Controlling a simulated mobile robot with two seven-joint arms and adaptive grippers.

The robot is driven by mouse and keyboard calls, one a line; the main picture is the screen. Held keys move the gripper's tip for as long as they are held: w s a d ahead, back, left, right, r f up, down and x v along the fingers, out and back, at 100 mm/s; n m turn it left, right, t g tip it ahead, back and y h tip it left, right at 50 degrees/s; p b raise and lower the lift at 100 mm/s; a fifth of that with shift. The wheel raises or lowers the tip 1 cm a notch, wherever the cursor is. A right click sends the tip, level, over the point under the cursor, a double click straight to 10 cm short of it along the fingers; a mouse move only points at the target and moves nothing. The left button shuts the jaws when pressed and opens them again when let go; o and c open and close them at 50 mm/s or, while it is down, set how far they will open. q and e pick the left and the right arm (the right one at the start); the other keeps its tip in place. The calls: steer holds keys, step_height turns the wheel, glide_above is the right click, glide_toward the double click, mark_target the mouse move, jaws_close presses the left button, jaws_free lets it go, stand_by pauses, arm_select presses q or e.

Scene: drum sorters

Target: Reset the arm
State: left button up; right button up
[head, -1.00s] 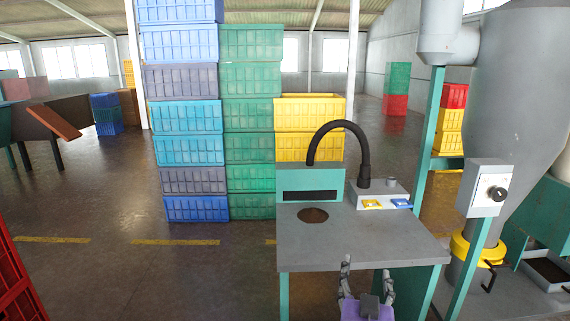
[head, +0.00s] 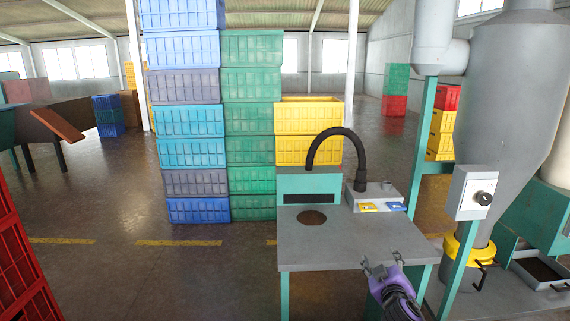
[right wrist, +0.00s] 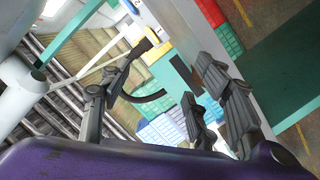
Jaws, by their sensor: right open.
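My right gripper (head: 383,262) has a purple body and grey fingers. In the head view it shows at the front edge of the grey-topped table (head: 330,240), towards that table's right side. Its fingers are spread, with nothing between them. In the right wrist view the open fingers (right wrist: 172,70) reach out from the purple body, with crates and green frame parts behind them. I cannot tell how far the gripper is from the table. My left gripper is not in view.
A black hose (head: 337,135) arches over the table, near a control box with a yellow and a blue switch (head: 368,207). A grey hopper machine with a dial box (head: 474,192) stands close on the right. Stacked crates (head: 252,118) stand behind; red crates (head: 20,255) are at left.

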steer(key=a+f+m+g+y, duration=0.1)
steer(key=a+f+y, duration=0.2)
steer(key=a+f, duration=0.15)
steer(key=s+a+f+m+g, duration=0.1)
steer(key=s+f, duration=0.6)
steer(key=s, duration=0.3)
steer(key=s+a+f+g, duration=0.2)
steer(key=s+f, duration=0.5)
steer(key=s, duration=0.3)
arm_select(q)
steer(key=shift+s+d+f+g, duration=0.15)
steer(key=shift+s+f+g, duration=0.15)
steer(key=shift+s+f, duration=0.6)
arm_select(e)
steer(key=s+a+f+m+g, duration=0.1)
steer(key=s+f, duration=0.2)
steer(key=s, duration=1.3)
steer(key=s+a+f+m+g, duration=0.1)
steer(key=s+f, duration=0.3)
steer(key=s, duration=1.3)
steer(key=shift+a+m+g, duration=0.15)
steer(key=shift+m+g, duration=0.45)
steer(key=shift+m, duration=0.2)
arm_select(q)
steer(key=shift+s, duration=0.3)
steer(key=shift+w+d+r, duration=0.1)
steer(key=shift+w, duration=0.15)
